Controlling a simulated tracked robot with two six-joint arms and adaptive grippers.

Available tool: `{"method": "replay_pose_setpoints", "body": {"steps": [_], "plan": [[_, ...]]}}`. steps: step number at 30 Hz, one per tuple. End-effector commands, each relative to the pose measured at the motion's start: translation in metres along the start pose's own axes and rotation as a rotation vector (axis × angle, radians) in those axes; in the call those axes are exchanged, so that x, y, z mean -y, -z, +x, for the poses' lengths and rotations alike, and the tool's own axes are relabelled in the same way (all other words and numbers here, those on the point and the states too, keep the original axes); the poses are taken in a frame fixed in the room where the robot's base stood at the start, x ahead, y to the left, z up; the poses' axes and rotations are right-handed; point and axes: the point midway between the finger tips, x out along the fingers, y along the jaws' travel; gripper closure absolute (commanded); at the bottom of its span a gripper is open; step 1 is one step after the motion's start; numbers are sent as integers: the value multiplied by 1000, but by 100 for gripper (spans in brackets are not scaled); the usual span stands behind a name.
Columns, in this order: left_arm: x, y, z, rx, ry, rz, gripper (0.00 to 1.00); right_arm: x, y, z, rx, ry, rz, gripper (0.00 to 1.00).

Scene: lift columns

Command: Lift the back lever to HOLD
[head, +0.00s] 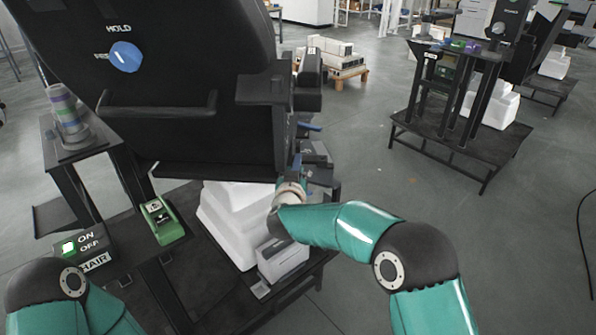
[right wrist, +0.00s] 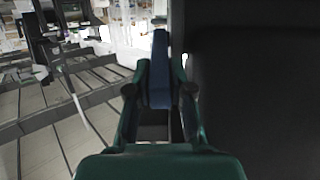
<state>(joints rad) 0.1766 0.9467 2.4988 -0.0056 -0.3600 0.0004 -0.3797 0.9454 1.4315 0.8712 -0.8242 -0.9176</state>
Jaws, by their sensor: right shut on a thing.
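A large black seat back (head: 200,130) fills the upper left of the head view. It carries a round blue dial (head: 126,57) with a white mark, under the word HOLD and beside a partly covered word starting RE. In the right wrist view, a dark blue lever (right wrist: 158,70) stands upright between the fingers of my right gripper (right wrist: 160,88), which is shut on it. In the head view my right arm reaches to the right edge of the seat back, where the fingers are mostly hidden. My left arm shows at the lower left, its gripper out of frame.
A switch box (head: 86,250) marked ON, OFF and CHAIR, lit green, and a green device (head: 162,221) sit at lower left. A white stepped base (head: 235,222) and a grey box (head: 283,260) stand below the seat. Open floor lies to the right, before another dark stand (head: 455,140).

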Motion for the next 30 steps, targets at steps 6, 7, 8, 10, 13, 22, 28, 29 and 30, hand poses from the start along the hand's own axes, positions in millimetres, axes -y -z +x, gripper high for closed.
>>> {"method": "replay_pose_setpoints", "body": {"steps": [6,7,8,10,13,22,28,29,30], "plan": [[0,0,0,0,0,0,52,0,6,0,-13,-1,1,100],[0,0,0,0,0,0,52,0,6,0,-13,-1,1,100],[0,0,0,0,0,0,52,0,6,0,-13,-1,1,75],[0,0,0,0,0,0,52,0,5,0,-11,-1,1,63],[0,0,0,0,0,0,52,0,4,0,-9,-1,1,54],[0,0,0,0,0,0,52,0,2,-2,-5,1,0,54],[0,0,0,0,0,0,52,1,2,-18,-4,1,-1,54],[0,0,0,0,0,0,52,1,3,-22,-4,2,0,54],[0,0,0,0,0,0,52,1,3,-29,-5,2,0,54]]}}
